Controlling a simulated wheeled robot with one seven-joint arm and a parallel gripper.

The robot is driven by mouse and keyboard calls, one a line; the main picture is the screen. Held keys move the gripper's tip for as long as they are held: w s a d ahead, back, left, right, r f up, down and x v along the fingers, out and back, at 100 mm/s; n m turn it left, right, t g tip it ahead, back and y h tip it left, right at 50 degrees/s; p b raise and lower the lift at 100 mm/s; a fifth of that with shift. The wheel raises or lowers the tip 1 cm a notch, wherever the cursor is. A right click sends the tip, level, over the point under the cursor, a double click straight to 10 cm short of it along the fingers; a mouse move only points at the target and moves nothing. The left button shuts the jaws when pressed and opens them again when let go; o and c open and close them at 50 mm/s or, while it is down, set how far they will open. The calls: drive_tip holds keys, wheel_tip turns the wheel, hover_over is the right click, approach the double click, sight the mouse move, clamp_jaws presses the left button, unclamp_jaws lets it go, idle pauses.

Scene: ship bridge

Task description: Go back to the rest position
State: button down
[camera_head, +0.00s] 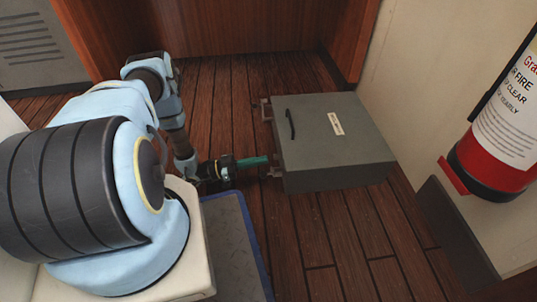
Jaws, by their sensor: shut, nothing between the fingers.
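My arm reaches out from the left and bends down toward the floor. My gripper (268,160) is at its end, low, with teal fingers that look shut and hold nothing I can see.
A red fire extinguisher (495,145) hangs on the pale right wall. A blue-edged grey mat (235,255) lies below the gripper. Wooden panels (240,25) close off the back, and a vented grey panel (38,45) stands at the upper left. Plank floor (320,240) is clear in front of the box.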

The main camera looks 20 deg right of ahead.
drive_tip(key=shift+w+a+r+p, duration=0.1)
drive_tip(key=shift+a+p, duration=0.1)
drive_tip(key=shift+a, duration=0.5)
drive_tip(key=shift+w+a+r+p, duration=0.1)
drive_tip(key=shift+w+a+p, duration=0.1)
drive_tip(key=shift+a, duration=0.55)
drive_tip(key=shift+w+a+r+p, duration=0.1)
drive_tip(key=shift+a+p, duration=0.1)
drive_tip(key=shift+a, duration=0.5)
